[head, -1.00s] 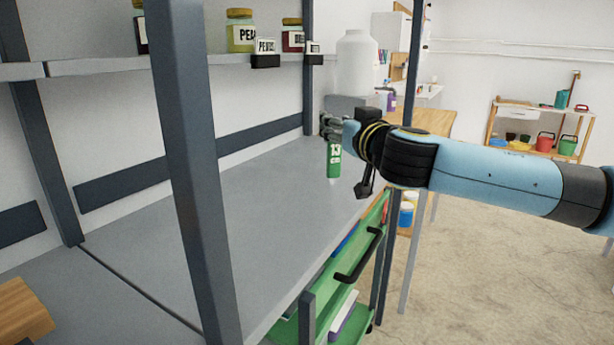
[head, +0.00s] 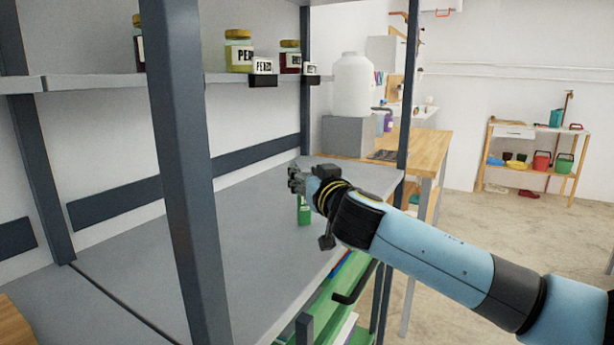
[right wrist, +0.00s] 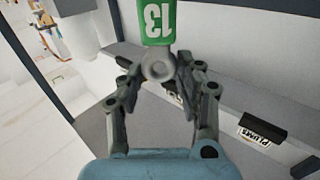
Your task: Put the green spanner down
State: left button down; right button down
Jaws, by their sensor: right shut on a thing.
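The green spanner (head: 304,212) hangs roughly upright from my right gripper (head: 296,180), over the grey shelf board (head: 240,215). In the right wrist view its green handle (right wrist: 157,20) bears a white 13, and its round grey end (right wrist: 158,67) sits between the fingertips of my right gripper (right wrist: 160,72), which is shut on it. I cannot tell whether the handle's lower end touches the board. My left gripper is not in view.
A dark upright post (head: 185,190) stands in front of the board at left. An upper shelf (head: 215,82) holds several jars. The board around the spanner is clear.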

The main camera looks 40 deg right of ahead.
jog(key=shift+f, duration=0.1)
jog(key=c, duration=0.9)
grip_release()
jog(key=b+v, duration=0.1)
jog(key=v, duration=1.1)
jog(key=shift+s, duration=0.1)
